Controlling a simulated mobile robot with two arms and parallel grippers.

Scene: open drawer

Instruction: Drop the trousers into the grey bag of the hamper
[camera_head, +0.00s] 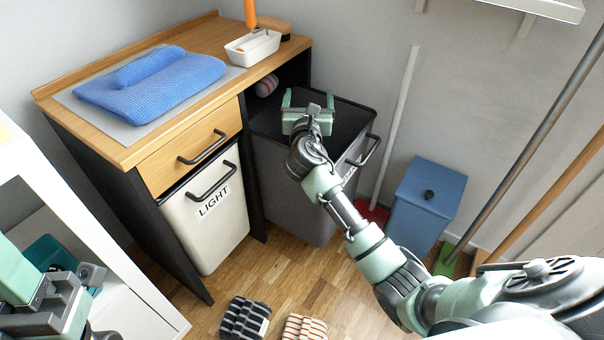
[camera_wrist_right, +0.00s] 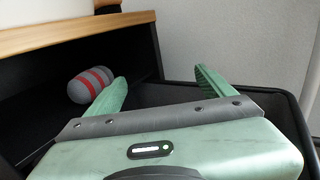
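The grey bag (camera_head: 290,185) of the hamper stands pulled out, its dark opening facing up; its rim also shows in the right wrist view (camera_wrist_right: 270,93). My right gripper (camera_head: 307,95) is over this opening, with its two fingers apart. In the right wrist view the gap between the fingers (camera_wrist_right: 160,88) is empty. No garment clearly recognisable as trousers shows; the depth of the grey bag is hidden. A folded blue cloth (camera_head: 150,85) lies on the worktop; I cannot tell whether it is trousers. Part of my left arm's end (camera_head: 50,300) shows at the lower left, its fingers unclear.
The white bag (camera_head: 207,225) marked LIGHT hangs under a closed drawer (camera_head: 190,150). A grey and red roll (camera_wrist_right: 91,84) lies in the dark recess beside the grey bag. Striped bundles (camera_head: 245,318) lie on the floor. A blue bin (camera_head: 425,195) and several poles stand right.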

